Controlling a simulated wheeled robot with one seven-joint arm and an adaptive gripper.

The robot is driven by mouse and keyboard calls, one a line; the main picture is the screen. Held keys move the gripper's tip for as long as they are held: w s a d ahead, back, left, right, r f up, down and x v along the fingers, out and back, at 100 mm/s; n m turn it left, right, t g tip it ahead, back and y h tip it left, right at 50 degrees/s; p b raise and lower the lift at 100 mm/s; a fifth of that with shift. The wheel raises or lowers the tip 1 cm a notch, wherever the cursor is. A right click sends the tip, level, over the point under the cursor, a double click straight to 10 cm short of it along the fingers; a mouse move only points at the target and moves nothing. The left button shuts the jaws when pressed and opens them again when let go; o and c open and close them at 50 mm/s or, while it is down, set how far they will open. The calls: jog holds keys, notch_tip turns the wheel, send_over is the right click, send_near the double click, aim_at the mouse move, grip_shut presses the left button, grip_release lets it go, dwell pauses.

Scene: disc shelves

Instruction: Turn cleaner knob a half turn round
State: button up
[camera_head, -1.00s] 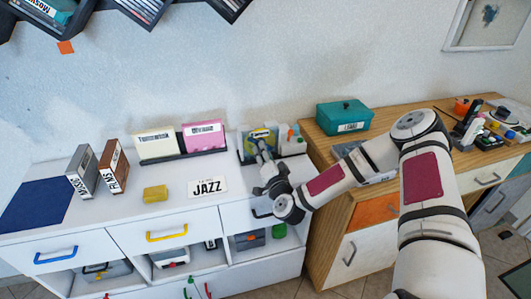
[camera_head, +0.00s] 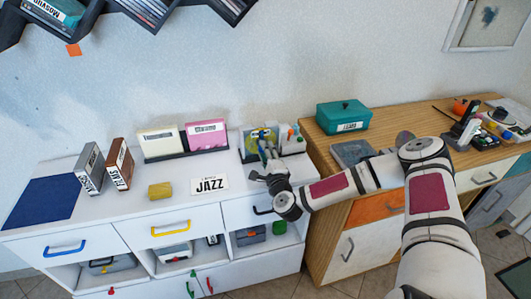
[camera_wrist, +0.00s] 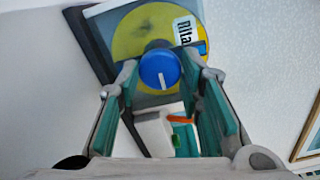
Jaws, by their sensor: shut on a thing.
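The cleaner (camera_head: 259,138) stands at the back right of the white cabinet, with a yellow disc (camera_wrist: 140,35) on its dark-framed face. Its blue knob (camera_wrist: 160,68) has a white mark that points down in the wrist view, tilted slightly. My gripper (camera_wrist: 158,76) is shut on the blue knob, with one teal-lined finger on each side. In the head view my gripper (camera_head: 267,150) reaches up to the cleaner's front, and the knob is too small and covered to make out there.
A white holder with small coloured items (camera_head: 292,139) stands right beside the cleaner. A JAZZ card (camera_head: 209,184) and a yellow block (camera_head: 160,190) lie on the cabinet top to the left. A teal box (camera_head: 343,116) sits on the wooden cabinet to the right.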

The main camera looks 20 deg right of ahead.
jog(key=m, duration=0.4)
jog(key=shift+d+m, duration=0.1)
jog(key=shift+m, duration=0.2)
jog(key=m+b, duration=0.1)
jog(key=m, duration=0.3)
jog(key=shift+f+m, duration=0.1)
jog(key=shift+m, duration=0.2)
jog(key=m+b, duration=0.1)
jog(key=m, duration=0.3)
jog(key=shift+m+b, duration=0.3)
jog(key=shift+b, duration=0.05)
jog(key=shift+m+b, duration=0.8)
jog(key=shift+m, duration=1.1)
jog(key=o, duration=1.2)
jog(key=shift+c, duration=0.2)
